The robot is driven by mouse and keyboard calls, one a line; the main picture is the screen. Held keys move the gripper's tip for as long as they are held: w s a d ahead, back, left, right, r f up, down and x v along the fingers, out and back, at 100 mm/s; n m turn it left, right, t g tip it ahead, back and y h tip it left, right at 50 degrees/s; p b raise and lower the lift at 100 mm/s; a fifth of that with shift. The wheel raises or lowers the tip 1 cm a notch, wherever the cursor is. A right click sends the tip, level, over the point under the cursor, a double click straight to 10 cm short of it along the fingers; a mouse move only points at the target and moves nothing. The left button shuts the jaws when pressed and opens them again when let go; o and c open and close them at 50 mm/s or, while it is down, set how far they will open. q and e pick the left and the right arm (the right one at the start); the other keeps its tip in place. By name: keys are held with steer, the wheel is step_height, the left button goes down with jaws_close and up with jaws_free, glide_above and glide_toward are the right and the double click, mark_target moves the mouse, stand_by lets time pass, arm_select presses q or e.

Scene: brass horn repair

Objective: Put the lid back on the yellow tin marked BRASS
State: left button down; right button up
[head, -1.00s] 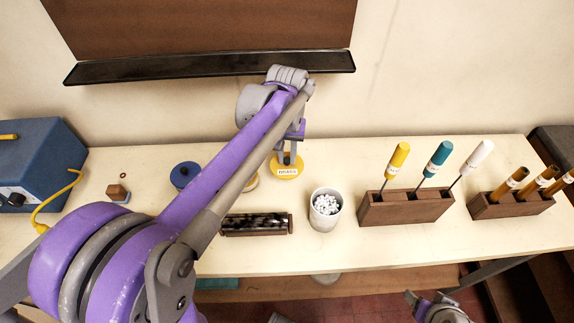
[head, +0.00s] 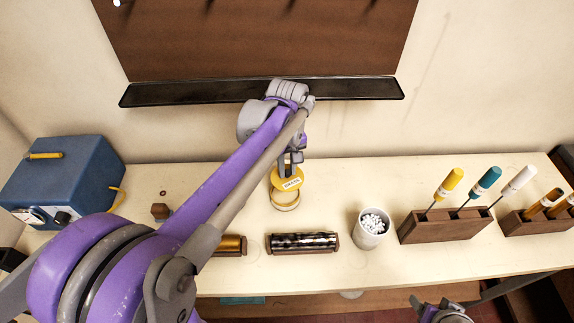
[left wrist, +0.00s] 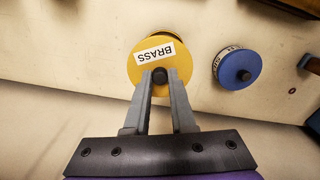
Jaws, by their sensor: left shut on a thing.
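The yellow lid (head: 288,182) carries a white label reading BRASS. My left gripper (head: 290,163) is shut on its dark knob, which shows between the fingertips (left wrist: 159,77) in the left wrist view. The yellow lid also shows there (left wrist: 148,60). In the head view the yellow tin (head: 285,207) shows just below the lid, with part of its pale rim uncovered. The lid overlaps its far part; I cannot tell whether they touch. A grey part of my right arm, apparently its gripper (head: 443,312), is at the bottom edge; its jaws are unclear.
A blue-lidded tin (left wrist: 233,68) stands beside the yellow one; my arm hides it in the head view. A dark roller in a wooden holder (head: 303,243), a white cup (head: 369,236) and a screwdriver block (head: 440,228) stand to the right. A blue box (head: 65,180) is at left.

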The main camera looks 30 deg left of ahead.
arm_select(q)
steer(key=shift+s+a, duration=0.15)
steer(key=shift+a, duration=0.15)
steer(key=shift+d+f+b, duration=0.1)
steer(key=shift+f+b, duration=0.3)
steer(key=shift+f, duration=0.4)
steer(key=shift+f+b, duration=1.35)
steer(key=shift+f, duration=1.05)
arm_select(e)
steer(key=shift+s+a+f, duration=0.1)
steer(key=shift+s+f, duration=0.2)
steer(key=shift+f, duration=0.45)
steer(key=shift+s+a+f, duration=0.1)
steer(key=shift+s+f, duration=0.2)
steer(key=shift+f, duration=0.45)
steer(key=shift+s+a+f, duration=0.1)
steer(key=shift+s+f, duration=0.2)
steer(key=shift+f, duration=0.45)
arm_select(q)
steer(key=shift+f, duration=0.15)
arm_select(e)
steer(key=shift+f, duration=0.1)
arm_select(q)
steer(key=c, duration=0.7)
jaws_free()
steer(key=shift+o, duration=0.3)
steer(key=o, duration=0.4)
steer(key=shift+o, duration=0.2)
